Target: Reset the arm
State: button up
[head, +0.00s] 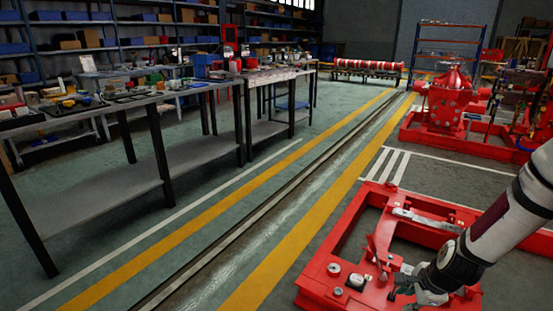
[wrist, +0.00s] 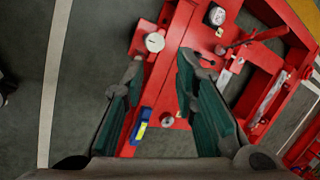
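My arm comes in from the right edge in the head view and slopes down to the left. My gripper (head: 414,287) is low over the near corner of the red base frame (head: 340,247). In the wrist view, my gripper's two green-padded fingers (wrist: 160,63) stand apart with nothing held between them. The red frame (wrist: 178,45) lies beyond the fingers. Whether the fingers touch the frame cannot be told.
The frame carries a white-faced round gauge (wrist: 154,42), a dark-rimmed gauge (wrist: 216,16), a blue-and-yellow item (wrist: 141,126) and a red lever (head: 378,252). A long workbench (head: 120,104) with tools stands left. A red pump (head: 446,104) stands behind. The striped floor lane between is clear.

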jog(key=s+a+r+n+g, duration=0.1)
jog(key=s+a+r+n, duration=0.25)
jog(key=r, duration=0.35)
jog(key=s+a+r+n+g, duration=0.1)
jog(key=s+a+r+n, duration=0.25)
jog(key=r, duration=0.45)
jog(key=s+a+r+n+g, duration=0.1)
jog(key=s+a+r+n, duration=0.3)
jog(key=r, duration=0.3)
jog(key=s+a+r+n, duration=0.2)
jog(key=s+r+n, duration=0.1)
jog(key=s, duration=0.4)
jog(key=s+a+r+n+g, duration=0.1)
jog(key=s+r+n, duration=0.2)
jog(key=s, duration=0.5)
jog(key=s+a+r+n, duration=0.2)
jog(key=s+r+n, duration=0.1)
jog(key=s, duration=0.4)
notch_tip(320, 180, up, 31)
jog(key=t+p, duration=0.4)
jog(key=p, duration=2.5)
jog(key=shift+w+d+r+h+p, duration=0.2)
jog(key=shift+d+h+p, duration=0.1)
jog(key=shift+d+p, duration=0.1)
jog(key=shift+f, duration=0.1)
